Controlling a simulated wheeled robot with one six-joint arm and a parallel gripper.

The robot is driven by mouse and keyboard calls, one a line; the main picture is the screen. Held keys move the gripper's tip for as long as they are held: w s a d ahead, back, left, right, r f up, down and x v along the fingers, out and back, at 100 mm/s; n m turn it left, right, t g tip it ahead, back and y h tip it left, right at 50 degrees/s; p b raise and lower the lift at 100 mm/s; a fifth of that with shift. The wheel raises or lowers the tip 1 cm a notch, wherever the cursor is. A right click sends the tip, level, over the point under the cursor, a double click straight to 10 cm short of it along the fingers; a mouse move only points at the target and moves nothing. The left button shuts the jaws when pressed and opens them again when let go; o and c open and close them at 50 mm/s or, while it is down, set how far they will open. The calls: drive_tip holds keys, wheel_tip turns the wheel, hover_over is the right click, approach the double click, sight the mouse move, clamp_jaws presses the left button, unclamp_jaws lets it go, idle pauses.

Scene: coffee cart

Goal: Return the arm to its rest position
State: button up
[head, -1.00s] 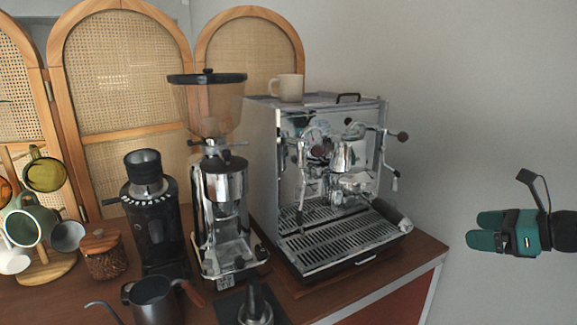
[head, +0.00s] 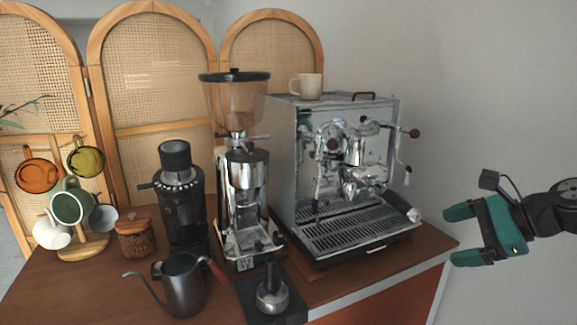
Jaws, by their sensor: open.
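My gripper (head: 452,236) is at the right of the head view, with teal fingers spread apart and nothing between them. It points left, beyond the right end of the cart counter (head: 425,248) and in front of the grey wall. The espresso machine (head: 352,175) stands to its left, with a gap between them. My dark wrist and arm behind the gripper run off the right edge of the picture.
On the counter stand a tall grinder (head: 243,190), a black grinder (head: 180,205), a gooseneck kettle (head: 184,285), a tamper (head: 271,292), a lidded jar (head: 136,237) and a mug tree (head: 85,246). A cup (head: 310,87) sits on the machine. A rattan screen (head: 155,75) stands behind.

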drive_tip(key=s+a+r+n+g+h, duration=0.1)
drive_tip(key=s+a+n+g, duration=0.25)
drive_tip(key=a+n, duration=0.4)
drive_tip(key=s+a+r+n+g+h, duration=0.1)
drive_tip(key=s+a+n+g, duration=0.1)
drive_tip(key=s+a+n, duration=0.45)
drive_tip(key=s+a+n+h, duration=0.1)
drive_tip(key=s+a+n, duration=0.1)
drive_tip(key=s+n, duration=0.3)
drive_tip(key=s+a+r+n+g+h, duration=0.1)
drive_tip(key=s+a+n, duration=0.2)
drive_tip(key=s+n, duration=0.2)
drive_tip(key=n, duration=0.2)
drive_tip(key=shift+s+a+r+n+h, duration=0.2)
drive_tip(key=shift+a+n+h, duration=0.1)
drive_tip(key=shift+n, duration=0.1)
